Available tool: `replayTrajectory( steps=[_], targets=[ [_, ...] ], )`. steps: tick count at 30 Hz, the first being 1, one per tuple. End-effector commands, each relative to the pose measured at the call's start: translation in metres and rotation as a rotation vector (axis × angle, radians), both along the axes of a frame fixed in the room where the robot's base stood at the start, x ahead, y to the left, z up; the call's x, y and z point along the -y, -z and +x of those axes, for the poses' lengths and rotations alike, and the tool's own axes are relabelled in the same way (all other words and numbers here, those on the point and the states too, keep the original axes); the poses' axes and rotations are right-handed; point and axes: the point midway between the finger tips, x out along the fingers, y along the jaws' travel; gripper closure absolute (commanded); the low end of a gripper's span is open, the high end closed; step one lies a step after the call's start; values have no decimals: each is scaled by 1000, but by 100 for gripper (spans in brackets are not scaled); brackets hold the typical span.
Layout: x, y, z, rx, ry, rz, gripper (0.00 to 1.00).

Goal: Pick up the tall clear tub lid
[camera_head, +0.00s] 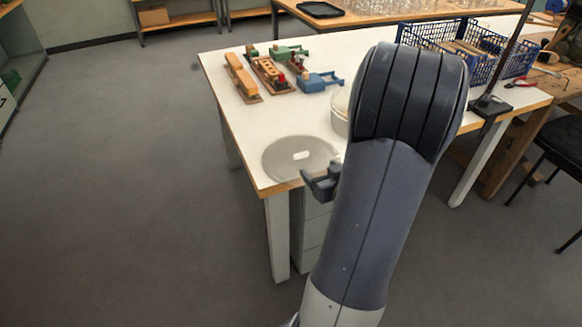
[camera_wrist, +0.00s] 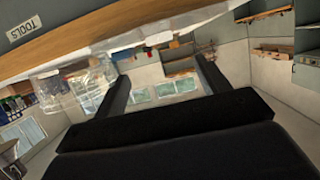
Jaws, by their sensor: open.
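A flat round see-through grey disc with a small white mark in its middle, apparently the tub lid (camera_head: 300,158), lies on the white table near its front left corner. A clear tub (camera_head: 339,112) stands behind it, mostly hidden by my arm. My gripper (camera_head: 309,181) is at the table's front edge, just right of and nearer than the lid, not holding it. In the wrist view my gripper (camera_wrist: 160,82) is open, with nothing between its two fingers. A clear plastic shape (camera_wrist: 75,85) shows left of the fingers; I cannot tell which piece it is.
Wooden blocks (camera_head: 241,76) and blue and green tools (camera_head: 318,82) sit at the back left of the table (camera_head: 225,60). A blue crate (camera_head: 488,50) and a dark clamped post (camera_head: 510,55) stand at the right. In the wrist view the table edge (camera_wrist: 110,35) runs close above the fingers.

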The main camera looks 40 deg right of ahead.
Motion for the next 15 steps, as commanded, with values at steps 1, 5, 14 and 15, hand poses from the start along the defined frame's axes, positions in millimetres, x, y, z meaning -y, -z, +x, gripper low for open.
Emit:
replayTrajectory(
  steps=[1, 5, 14, 15],
  targets=[
    [1, 2, 4, 2, -3, 0, 29],
    [4, 8, 23, 3, -6, -1, 29],
    [12, 17, 52, 2, -2, -1, 29],
    [12, 18, 55, 2, -3, -1, 29]
  ],
)
